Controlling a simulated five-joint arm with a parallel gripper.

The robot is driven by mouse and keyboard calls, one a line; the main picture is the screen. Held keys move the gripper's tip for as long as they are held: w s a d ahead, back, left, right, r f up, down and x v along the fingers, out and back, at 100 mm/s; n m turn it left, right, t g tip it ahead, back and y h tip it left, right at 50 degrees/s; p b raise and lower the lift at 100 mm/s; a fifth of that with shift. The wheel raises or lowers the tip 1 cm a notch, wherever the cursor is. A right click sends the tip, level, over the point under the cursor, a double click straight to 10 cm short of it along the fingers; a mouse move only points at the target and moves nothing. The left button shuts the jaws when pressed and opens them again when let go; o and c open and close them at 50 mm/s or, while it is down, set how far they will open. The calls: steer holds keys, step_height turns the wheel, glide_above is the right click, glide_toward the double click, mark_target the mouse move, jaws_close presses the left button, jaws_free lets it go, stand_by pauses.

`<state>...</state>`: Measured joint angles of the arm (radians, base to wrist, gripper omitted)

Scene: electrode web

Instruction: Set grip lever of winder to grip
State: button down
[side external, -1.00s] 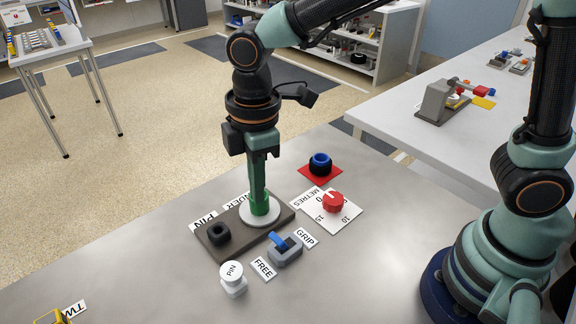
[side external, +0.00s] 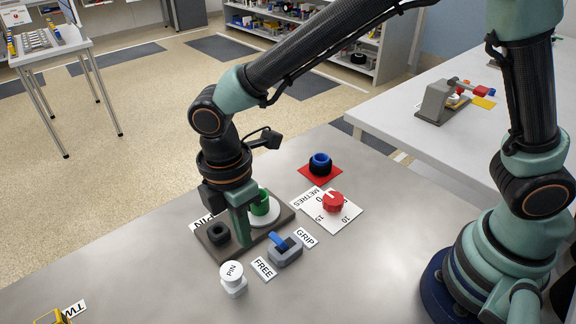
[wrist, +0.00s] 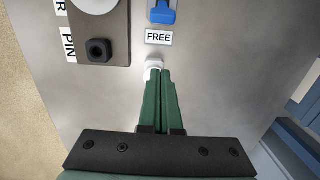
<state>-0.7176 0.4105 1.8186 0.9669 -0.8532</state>
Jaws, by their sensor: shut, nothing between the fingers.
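The grip lever is a blue handle (side external: 279,241) on a grey base (side external: 287,256), between the FREE label (side external: 264,269) and the GRIP label (side external: 306,238). In the wrist view the blue handle (wrist: 162,12) shows at the top edge, right by the FREE label (wrist: 159,37); the GRIP label is out of that view. My gripper (side external: 243,246) is shut and empty, fingers pointing down, left of the lever and apart from it. In the wrist view its closed green fingertips (wrist: 161,72) partly cover a white knob.
The winder's dark base (side external: 218,257) carries a black square socket (side external: 218,233) and a green core (side external: 261,205) on a white disc (side external: 266,220). A red METRES dial (side external: 333,202) and a blue-black ring (side external: 320,164) lie behind.

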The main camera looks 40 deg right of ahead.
mark_target(281, 245)
steer(key=f, duration=0.7)
steer(key=shift+d+f, duration=0.15)
steer(key=shift+d, duration=0.15)
steer(key=shift+d+f, duration=0.1)
steer(key=shift+d, duration=0.2)
steer(key=shift+d+r, duration=0.35)
steer(key=shift+d, duration=0.45)
steer(key=shift+d+r, duration=0.35)
steer(key=shift+d, duration=0.4)
steer(key=shift+d+r+t+y, duration=0.3)
steer(key=shift+d+r+t, duration=0.1)
steer(key=shift+d, duration=0.15)
steer(key=shift+d+r, duration=0.2)
steer(key=shift+d, duration=0.6)
steer(key=shift+d+r, duration=0.15)
steer(key=shift+d, duration=0.6)
steer(key=shift+r, duration=0.75)
steer(key=shift+a, duration=0.2)
